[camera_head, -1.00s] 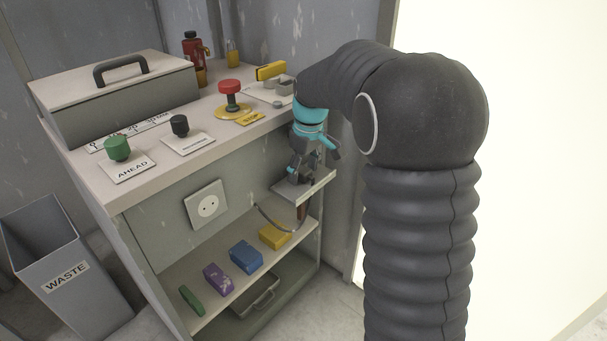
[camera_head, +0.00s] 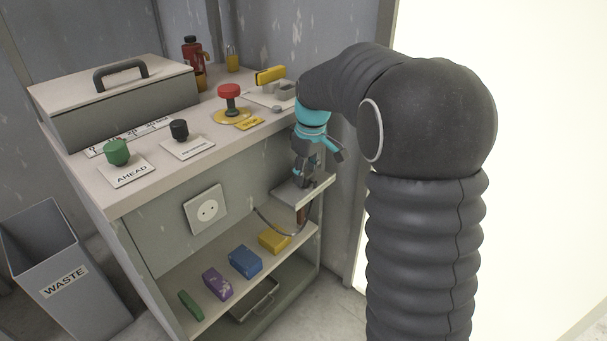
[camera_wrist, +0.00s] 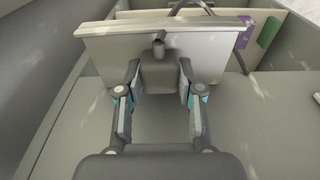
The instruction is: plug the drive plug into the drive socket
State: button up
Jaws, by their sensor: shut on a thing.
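The drive plug (camera_wrist: 160,72) is a dark grey block with a short round stub, seen between my fingertips in the wrist view. My gripper (camera_wrist: 160,78) is shut on it, one finger on each side. In the head view my gripper (camera_head: 303,180) points down at the small ledge (camera_head: 318,188) on the cabinet's right side. The plug is hard to make out there behind the fingers. The drive socket (camera_head: 207,209) is a pale square plate with a round two-hole face on the cabinet front, left of my gripper and apart from it.
A dark cable (camera_head: 278,228) loops below the ledge, in front of the lower shelf. That shelf holds green, purple, blue (camera_head: 245,261) and yellow blocks. The worktop above carries a red button (camera_head: 229,92) and a lidded box (camera_head: 115,105). A waste bin (camera_head: 62,265) stands left.

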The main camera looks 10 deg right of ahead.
notch_tip(320, 180, up, 6)
jog(key=shift+f, duration=0.1)
jog(key=s+d+b, duration=0.1)
jog(key=s+d, duration=1)
jog(key=s, duration=0.4)
jog(key=shift+s+d+r, duration=0.2)
jog(key=shift+s, duration=0.1)
